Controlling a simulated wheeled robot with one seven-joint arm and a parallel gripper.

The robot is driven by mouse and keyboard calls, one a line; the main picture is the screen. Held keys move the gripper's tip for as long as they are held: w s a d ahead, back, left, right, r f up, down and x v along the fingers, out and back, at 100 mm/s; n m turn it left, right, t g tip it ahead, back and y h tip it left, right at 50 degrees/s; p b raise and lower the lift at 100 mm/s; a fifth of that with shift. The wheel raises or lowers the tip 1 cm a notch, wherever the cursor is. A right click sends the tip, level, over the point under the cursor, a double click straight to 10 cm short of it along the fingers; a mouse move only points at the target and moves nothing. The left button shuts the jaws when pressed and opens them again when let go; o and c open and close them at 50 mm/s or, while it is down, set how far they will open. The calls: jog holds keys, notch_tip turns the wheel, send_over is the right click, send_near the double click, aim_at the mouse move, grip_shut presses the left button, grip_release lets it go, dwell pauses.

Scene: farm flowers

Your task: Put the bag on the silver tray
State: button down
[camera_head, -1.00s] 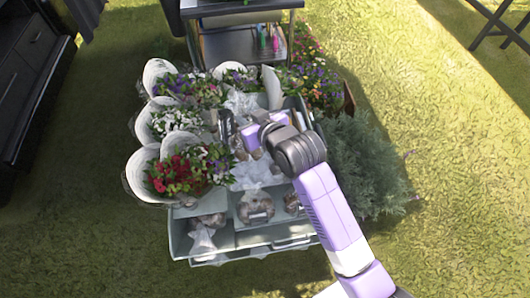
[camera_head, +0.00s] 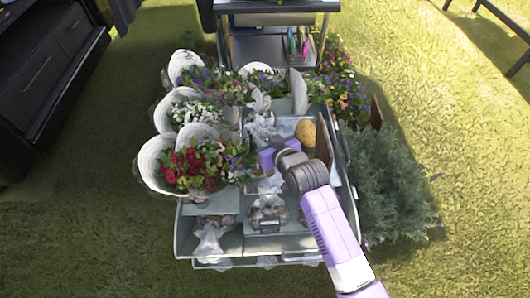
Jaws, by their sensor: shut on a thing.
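My gripper (camera_head: 264,160) reaches over the middle of the flower cart, its fingers pointing left. It is shut on a clear plastic bag, which is mostly hidden by the gripper and the clutter; pale plastic shows just below it (camera_head: 267,184). Another clear bag with brown contents (camera_head: 268,214) sits in the front middle compartment. A further bag (camera_head: 210,240) lies at the front left, and crumpled clear plastic (camera_head: 260,122) is behind the gripper. A grey, silver-looking tray surface (camera_head: 287,127) shows behind my wrist; I cannot tell its full outline.
Paper-wrapped bouquets with red (camera_head: 190,168) and white flowers (camera_head: 196,112) crowd the cart's left side. A yellow-brown round thing (camera_head: 305,132) and an upright brown board (camera_head: 324,148) stand at right. A grey-green bush (camera_head: 390,185) is beside the cart. Open grass lies around.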

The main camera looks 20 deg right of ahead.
jog(key=shift+f+b, duration=0.6)
jog(key=shift+f, duration=2.45)
jog(key=shift+f, duration=0.2)
jog(key=c, duration=1.6)
grip_release()
jog(key=shift+f, duration=0.15)
jog(key=o, duration=0.5)
